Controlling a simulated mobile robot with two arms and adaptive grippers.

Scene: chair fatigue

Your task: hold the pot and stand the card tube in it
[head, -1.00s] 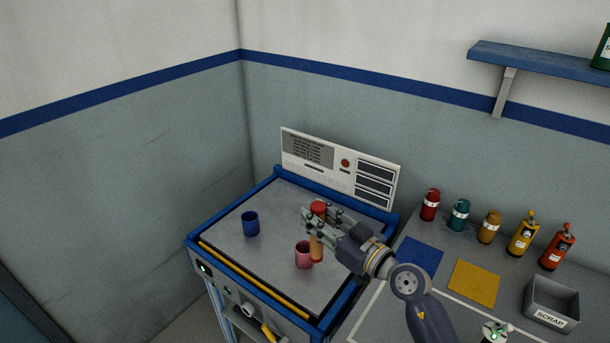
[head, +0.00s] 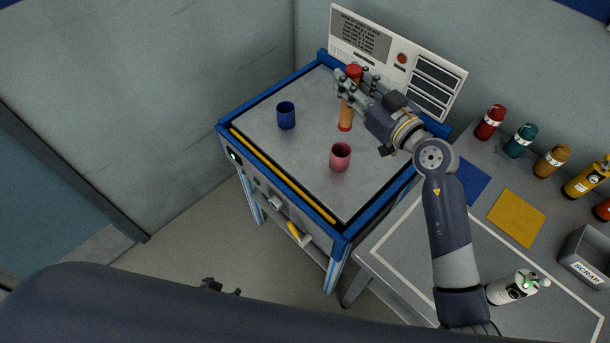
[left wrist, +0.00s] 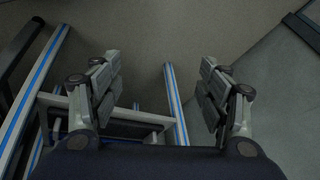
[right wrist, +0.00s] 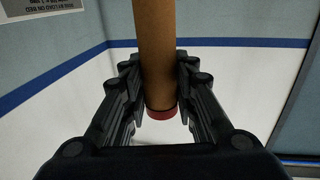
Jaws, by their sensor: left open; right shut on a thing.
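The card tube (head: 345,115) is brown with red ends. My right gripper (head: 348,88) is shut on its upper part and holds it roughly upright over the grey bench top. Whether its lower end touches the top I cannot tell. The tube (right wrist: 157,50) also fills the middle of the right wrist view, between the fingers. A pink pot (head: 340,157) stands upright in front of the tube, apart from it. A blue pot (head: 286,116) stands further left. My left gripper (head: 220,287) is low, in front of the bench; the left wrist view shows it open and empty (left wrist: 160,75).
The blue-framed bench (head: 285,192) has a yellow bar along its front edge and a panel (head: 390,55) behind. On the right table are coloured bottles (head: 489,122), blue and yellow mats (head: 517,217), and a scrap bin (head: 585,257). The bench top between the pots is clear.

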